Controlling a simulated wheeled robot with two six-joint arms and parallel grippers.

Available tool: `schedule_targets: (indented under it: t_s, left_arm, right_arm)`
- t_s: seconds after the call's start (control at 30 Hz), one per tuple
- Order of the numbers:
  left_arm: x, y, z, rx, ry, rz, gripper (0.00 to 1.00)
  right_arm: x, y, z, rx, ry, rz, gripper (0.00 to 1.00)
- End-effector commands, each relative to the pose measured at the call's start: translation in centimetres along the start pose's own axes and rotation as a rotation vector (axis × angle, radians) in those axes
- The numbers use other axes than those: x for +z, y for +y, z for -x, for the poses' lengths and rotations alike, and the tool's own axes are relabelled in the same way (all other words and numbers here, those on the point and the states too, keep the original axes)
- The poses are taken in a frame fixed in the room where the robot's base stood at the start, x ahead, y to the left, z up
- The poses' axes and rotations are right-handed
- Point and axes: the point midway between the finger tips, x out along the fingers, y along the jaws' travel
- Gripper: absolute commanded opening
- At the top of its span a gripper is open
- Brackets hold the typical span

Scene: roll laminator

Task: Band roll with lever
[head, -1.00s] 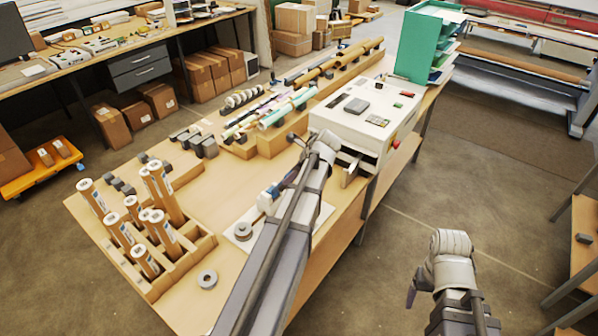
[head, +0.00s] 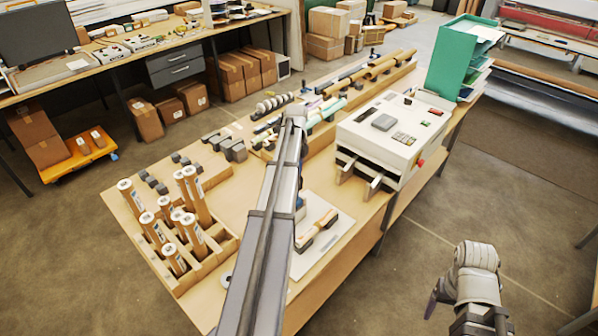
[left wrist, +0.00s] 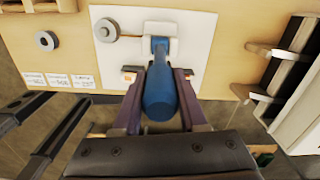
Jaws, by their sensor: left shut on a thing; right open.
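The blue lever handle (left wrist: 160,90) runs from a white bracket (left wrist: 160,30) on a white plate. My left gripper (left wrist: 158,105) is shut on this handle in the left wrist view. A grey ring (left wrist: 106,30) lies on the plate, with a thin tan strip leading from it towards the bracket. In the head view, my left arm hides most of the lever; the white plate (head: 335,238) and a tan piece (head: 318,230) show at its right. My right gripper (head: 437,300) is open, empty and off the table's front side. Several brown rolls (head: 195,195) stand upright in a wooden rack.
The white laminator (head: 395,130) stands right of the plate, with a green tray stack (head: 460,60) behind it. Small dark blocks (head: 230,148) and rows of rolls (head: 370,75) occupy the table's back. A second grey ring (left wrist: 46,40) lies left of the plate.

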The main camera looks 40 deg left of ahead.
Motion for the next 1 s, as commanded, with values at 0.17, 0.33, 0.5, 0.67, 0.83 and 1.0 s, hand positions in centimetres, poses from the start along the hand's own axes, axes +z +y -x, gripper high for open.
schedule_targets:
  t_s: [0.17, 0.33, 0.5, 0.67, 0.83, 1.0]
  left_arm:
    - [0.17, 0.11, -0.06, 0.001, 0.008, 0.002, 0.0]
    - [0.15, 0.13, -0.07, 0.001, 0.008, 0.001, 0.0]
    - [0.14, 0.13, -0.07, 0.001, 0.007, 0.001, 0.5]
    - [0.13, 0.08, -0.04, 0.001, 0.007, 0.001, 0.68]
    - [0.11, 0.04, -0.02, 0.001, 0.007, 0.0, 0.72]
    - [-0.17, 0.1, -0.05, -0.001, -0.002, -0.001, 0.72]
  right_arm:
    - [0.0, 0.0, -0.06, 0.0, 0.0, 0.0, 0.76]
    - [-0.01, 0.0, -0.06, 0.0, 0.0, 0.0, 0.76]
    - [-0.01, 0.0, -0.06, 0.0, 0.0, 0.0, 0.76]
    - [0.0, 0.0, -0.04, 0.0, 0.0, 0.0, 0.76]
    - [0.0, 0.0, -0.02, 0.0, 0.0, 0.0, 0.76]
    - [0.0, 0.0, -0.06, 0.0, 0.0, 0.0, 0.76]
